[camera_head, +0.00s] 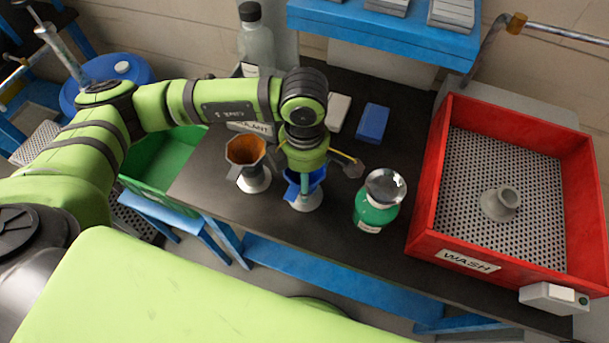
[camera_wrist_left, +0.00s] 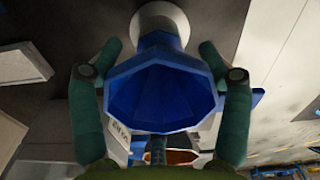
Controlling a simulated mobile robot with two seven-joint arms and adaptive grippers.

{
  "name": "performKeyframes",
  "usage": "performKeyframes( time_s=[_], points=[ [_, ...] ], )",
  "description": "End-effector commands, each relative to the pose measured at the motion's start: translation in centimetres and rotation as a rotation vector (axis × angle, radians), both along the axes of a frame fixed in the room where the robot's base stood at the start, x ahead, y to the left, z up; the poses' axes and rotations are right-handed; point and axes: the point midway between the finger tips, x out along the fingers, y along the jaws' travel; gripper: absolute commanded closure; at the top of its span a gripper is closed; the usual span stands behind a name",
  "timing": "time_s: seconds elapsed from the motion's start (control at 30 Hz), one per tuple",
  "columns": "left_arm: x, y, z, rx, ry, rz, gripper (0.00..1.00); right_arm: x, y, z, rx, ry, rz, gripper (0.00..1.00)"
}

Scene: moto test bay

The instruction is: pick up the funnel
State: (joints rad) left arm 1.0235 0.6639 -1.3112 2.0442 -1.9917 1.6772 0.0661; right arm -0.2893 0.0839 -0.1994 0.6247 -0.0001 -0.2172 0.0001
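A blue faceted funnel (camera_head: 294,190) sits in a pale round stand (camera_head: 307,203) on the dark bench. My left gripper (camera_head: 304,183) is down over it from above. In the left wrist view the funnel's wide mouth (camera_wrist_left: 150,98) faces the camera. The fingers of my left gripper (camera_wrist_left: 159,52) lie on either side of the funnel, spread apart, with gaps between the fingertips and its narrower part. Whether they touch its rim I cannot tell. My right gripper is not in view.
A green jar with a clear domed top (camera_head: 378,205) stands close on the right. Beyond it is a red wash tray (camera_head: 427,190) holding a grey flanged part (camera_head: 500,203). A blue box (camera_head: 372,122) and a clear bottle (camera_head: 256,45) are behind. A green bin (camera_head: 160,165) is left.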

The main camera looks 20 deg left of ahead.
Motion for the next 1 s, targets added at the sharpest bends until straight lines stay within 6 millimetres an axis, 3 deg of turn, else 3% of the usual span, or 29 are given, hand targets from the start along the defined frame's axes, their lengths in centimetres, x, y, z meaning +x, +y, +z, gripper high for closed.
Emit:
performKeyframes(
  time_s=[0.2,0.37,0.67,1.0],
  points=[
    [0.0,0.0,0.0,0.0,0.0,0.0,0.55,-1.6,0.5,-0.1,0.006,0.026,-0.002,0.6],
    [0.0,0.0,0.3,-0.001,-0.001,0.0,0.55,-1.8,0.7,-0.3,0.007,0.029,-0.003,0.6],
    [0.1,-0.1,3.8,-0.002,-0.008,-0.002,0.55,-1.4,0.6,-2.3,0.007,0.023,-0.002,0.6],
    [-2.9,-6.5,7.9,-0.003,-0.004,-0.009,0.55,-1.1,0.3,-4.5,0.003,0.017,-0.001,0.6]
  ],
)
